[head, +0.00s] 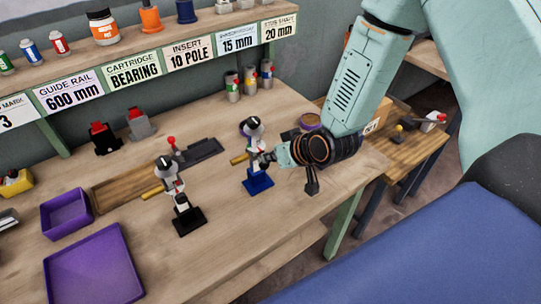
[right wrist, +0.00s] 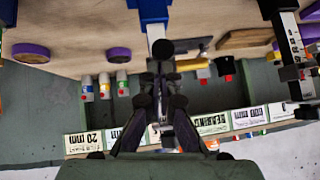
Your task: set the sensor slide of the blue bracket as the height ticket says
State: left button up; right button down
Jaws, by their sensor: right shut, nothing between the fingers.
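The blue bracket (head: 258,183) stands upright on the bench, with a blue foot, a pale post, a dark-and-white head (head: 254,128) and a yellow rod at its side. Its blue foot (right wrist: 152,10) shows at the top of the right wrist view. My right gripper (head: 268,157) is shut and empty at the post's right side; I cannot tell whether it touches. The fingers (right wrist: 167,95) partly hide the post and slide in the wrist view. A shelf ticket (head: 238,40) reads 15 mm; its upper line is too small to read. My left gripper is out of view.
A similar black-footed bracket (head: 187,220) stands to the left. Purple trays (head: 92,268) lie at the front left. A wooden board (head: 130,188) and several small cans (head: 232,86) are behind. The bench front between the black bracket and right edge is clear.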

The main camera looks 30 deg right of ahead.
jog(key=shift+s+a+f+b, duration=0.1)
jog(key=shift+s+f+b, duration=0.1)
jog(key=shift+f+b, duration=0.35)
jog(key=shift+s+a+f+b, duration=0.1)
jog(key=shift+s+f+b, duration=0.2)
jog(key=shift+f, duration=0.4)
jog(key=shift+w+d, duration=0.15)
jog(key=shift+w, duration=0.25)
jog(key=w+r+p+v, duration=0.1)
jog(key=w+p+v, duration=0.1)
jog(key=p+v, duration=0.5)
jog(key=v, duration=0.6)
jog(key=shift+r, duration=0.35)
